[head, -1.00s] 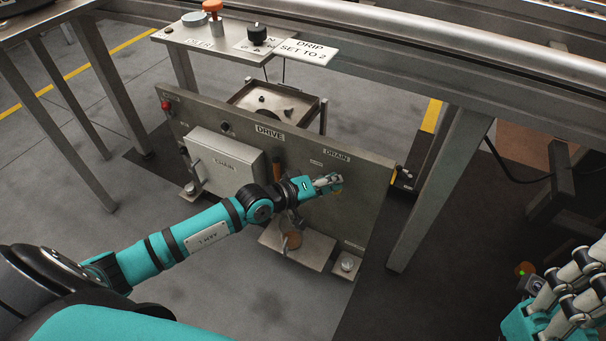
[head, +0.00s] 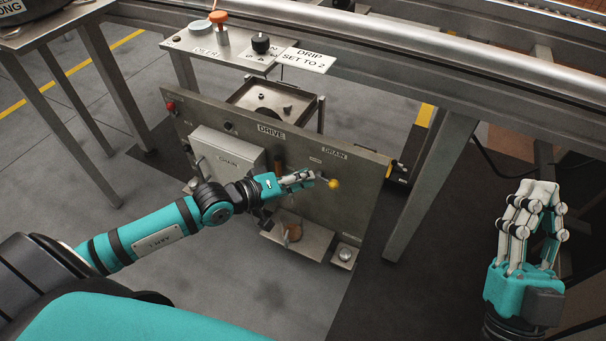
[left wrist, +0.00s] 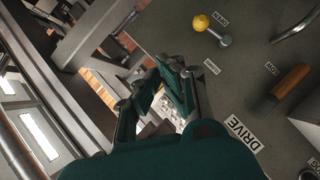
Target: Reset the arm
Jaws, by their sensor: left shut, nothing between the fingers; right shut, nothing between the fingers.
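My left gripper (head: 312,177) is shut and empty in front of the panel (head: 350,208) marked DRIVE and DRAIN. Its fingertips are just left of a yellow knob (head: 334,183) under the DRAIN label; whether they touch it is hard to tell in the head view. In the left wrist view the gripper (left wrist: 150,85) shows at the middle. The yellow knob on its metal stem (left wrist: 201,22) is apart from the fingers there. My right gripper (head: 537,190) is shut and empty at the right, fingers pointing up, away from the panel.
A shelf above the panel carries an orange knob (head: 218,17), a black knob (head: 261,43) and a sign reading DRIP SET TO 2 (head: 305,59). A steel table leg (head: 430,190) stands right of the panel. A small ledge (head: 298,240) juts out low on the panel. Floor at lower middle is clear.

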